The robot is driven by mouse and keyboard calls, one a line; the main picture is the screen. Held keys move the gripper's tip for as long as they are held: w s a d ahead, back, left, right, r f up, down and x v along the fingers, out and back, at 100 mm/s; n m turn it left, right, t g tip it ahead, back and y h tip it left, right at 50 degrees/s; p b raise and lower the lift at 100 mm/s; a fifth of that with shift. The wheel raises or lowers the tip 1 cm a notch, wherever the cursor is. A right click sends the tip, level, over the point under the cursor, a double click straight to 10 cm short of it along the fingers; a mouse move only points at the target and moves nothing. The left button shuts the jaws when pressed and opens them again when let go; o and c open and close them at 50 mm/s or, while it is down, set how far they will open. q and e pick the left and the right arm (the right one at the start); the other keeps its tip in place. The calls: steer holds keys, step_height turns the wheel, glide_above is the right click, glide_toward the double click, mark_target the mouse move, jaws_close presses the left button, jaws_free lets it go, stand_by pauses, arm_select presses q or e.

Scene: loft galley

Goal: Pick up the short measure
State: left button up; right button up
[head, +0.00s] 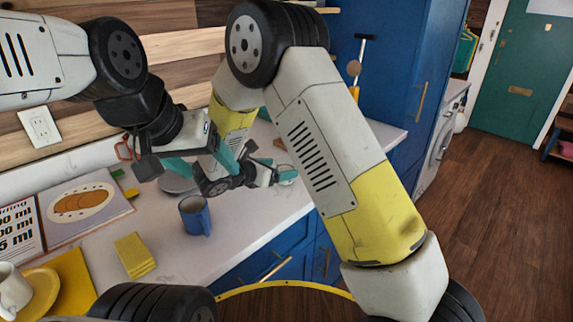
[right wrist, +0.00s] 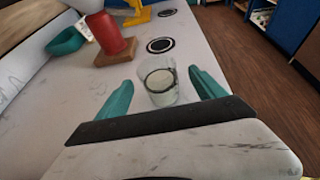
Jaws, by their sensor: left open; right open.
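My left gripper (head: 208,165) is open and empty, above the counter to the left, overlapping my right wrist in the picture.
A blue mug (head: 195,215), a yellow sponge (head: 134,255) and an open book (head: 85,208) lie left on the counter. Past the glass are a red object (right wrist: 110,35) on a wooden base, a teal bowl (right wrist: 67,41) and dark round marks (right wrist: 160,45).

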steer(key=x, duration=0.3)
steer(key=f+x, duration=0.1)
steer(key=x, duration=0.3)
steer(key=shift+a, duration=0.2)
steer(key=c, duration=1.6)
